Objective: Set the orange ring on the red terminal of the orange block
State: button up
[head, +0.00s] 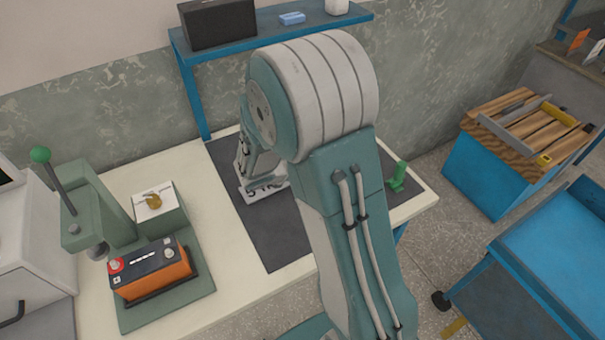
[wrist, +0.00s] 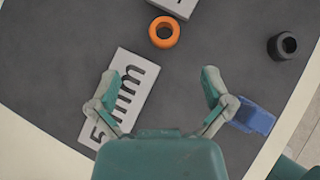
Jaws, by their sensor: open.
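The orange block (head: 157,279) has a black top and sits in a green fixture at the left of the bench in the head view. Its red terminal (head: 115,266) is at the top's left end and looks bare. The orange ring (wrist: 152,34) lies flat on the dark mat in the wrist view, near the top middle. It is hidden in the head view, where my arm covers part of the mat. My gripper (wrist: 160,84) is open and empty, its fingers wide apart. The ring is beyond the fingertips, not between them.
A grey plate marked "5mm" (wrist: 141,78) lies under the left finger's side. A black ring (wrist: 273,46) and a blue piece (wrist: 255,118) are to the right. A lever press (head: 100,205) stands behind the orange block. The dark mat (head: 270,235) has clear room.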

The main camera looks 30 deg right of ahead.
jog(key=x, duration=0.3)
jog(key=shift+d+f, duration=0.2)
jog(key=x, duration=0.4)
jog(key=shift+s+a+f, duration=0.1)
jog(key=shift+s+f, duration=0.1)
jog(key=shift+f, duration=0.1)
jog(key=shift+w+d+f, duration=0.15)
jog(key=shift+d+f, duration=0.15)
jog(key=c, duration=1)
jog(key=shift+o, duration=0.2)
jog(key=shift+r, duration=0.15)
